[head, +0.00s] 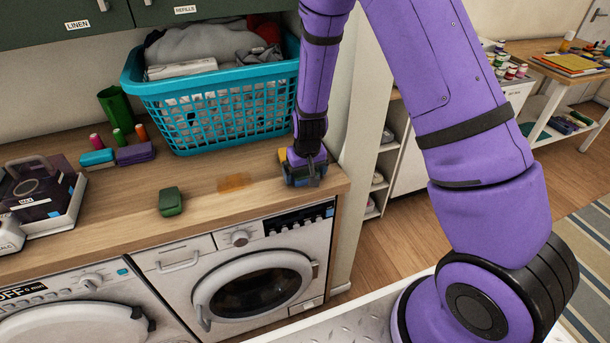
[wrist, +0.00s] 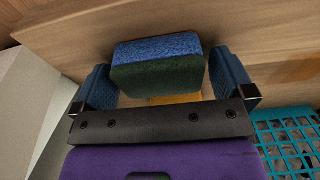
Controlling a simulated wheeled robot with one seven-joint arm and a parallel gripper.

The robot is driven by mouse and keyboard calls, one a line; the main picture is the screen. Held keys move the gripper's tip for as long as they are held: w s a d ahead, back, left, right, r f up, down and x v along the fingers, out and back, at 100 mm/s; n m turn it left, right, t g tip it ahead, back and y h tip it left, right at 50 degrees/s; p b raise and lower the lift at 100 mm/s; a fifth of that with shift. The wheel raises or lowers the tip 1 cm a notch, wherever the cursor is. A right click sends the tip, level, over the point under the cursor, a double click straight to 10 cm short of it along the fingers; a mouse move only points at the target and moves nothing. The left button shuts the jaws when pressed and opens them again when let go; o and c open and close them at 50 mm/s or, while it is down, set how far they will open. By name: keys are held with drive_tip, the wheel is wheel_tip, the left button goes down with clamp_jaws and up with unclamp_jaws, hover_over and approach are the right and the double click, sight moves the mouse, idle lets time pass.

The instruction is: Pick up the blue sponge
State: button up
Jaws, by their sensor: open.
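The blue sponge (wrist: 158,48), with a dark green scouring layer, lies on the wooden counter in the wrist view. It sits between the two blue fingers of my open gripper (head: 304,178), with a visible gap at the right finger and a small one at the left. In the head view my gripper points down at the counter's right end, and its fingers mostly hide the sponge. A yellow-orange patch (wrist: 178,98) shows just past the sponge; what it is I cannot tell.
A turquoise laundry basket (head: 222,109) stands close behind and left of my gripper. A green sponge-like block (head: 171,201) lies to the left on the counter. A cyan block (head: 97,157) and a purple block (head: 136,153) lie farther left. The counter's front edge is near.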

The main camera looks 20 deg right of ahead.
drive_tip(key=shift+c, duration=0.5)
drive_tip(key=c, duration=0.8)
drive_tip(key=shift+r, duration=0.1)
